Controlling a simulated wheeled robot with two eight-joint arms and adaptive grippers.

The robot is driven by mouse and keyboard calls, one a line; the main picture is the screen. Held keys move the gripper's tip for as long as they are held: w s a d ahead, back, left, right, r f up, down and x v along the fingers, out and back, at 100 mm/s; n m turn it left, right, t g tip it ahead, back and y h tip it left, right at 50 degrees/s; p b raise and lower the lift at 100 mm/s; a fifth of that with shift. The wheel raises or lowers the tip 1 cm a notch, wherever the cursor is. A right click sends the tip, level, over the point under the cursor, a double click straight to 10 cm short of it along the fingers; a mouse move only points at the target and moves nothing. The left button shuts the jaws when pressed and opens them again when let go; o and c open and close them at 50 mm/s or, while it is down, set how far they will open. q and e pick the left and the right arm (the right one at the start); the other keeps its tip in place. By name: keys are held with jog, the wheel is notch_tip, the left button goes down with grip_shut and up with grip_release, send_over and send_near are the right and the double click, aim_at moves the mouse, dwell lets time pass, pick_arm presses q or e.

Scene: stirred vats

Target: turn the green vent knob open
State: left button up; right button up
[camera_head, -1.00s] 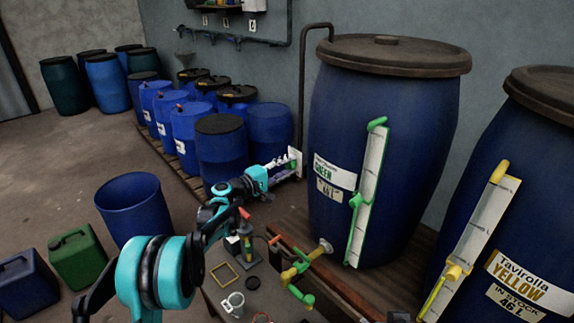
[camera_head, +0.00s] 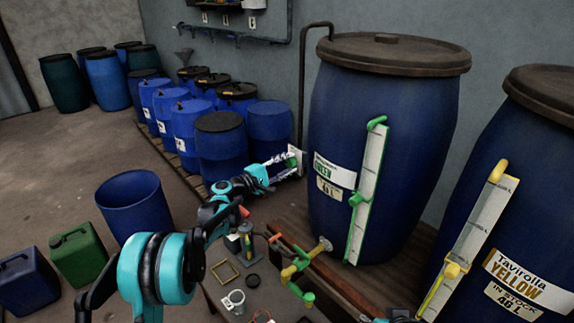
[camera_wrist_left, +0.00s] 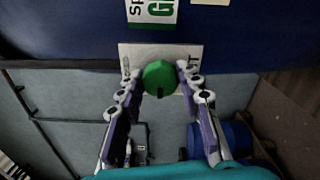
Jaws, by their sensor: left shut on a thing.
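The green vent knob (camera_wrist_left: 159,78) is round, with a dark mark at its lower edge in the left wrist view. It sits in front of a white plate (camera_wrist_left: 132,54) whose lettering is partly covered by my fingers. My left gripper (camera_wrist_left: 160,88) has one finger on each side of the knob and is shut on it.
The GREEN vat has a green sight gauge (camera_head: 366,195) and a yellow-green tap (camera_head: 297,270). A vat labelled YELLOW (camera_head: 525,210) stands at right. Several blue drums stand behind.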

pick_arm(q)
jog(key=o, duration=1.2)
jog(key=shift+c, duration=0.2)
jog(key=v, duration=1.2)
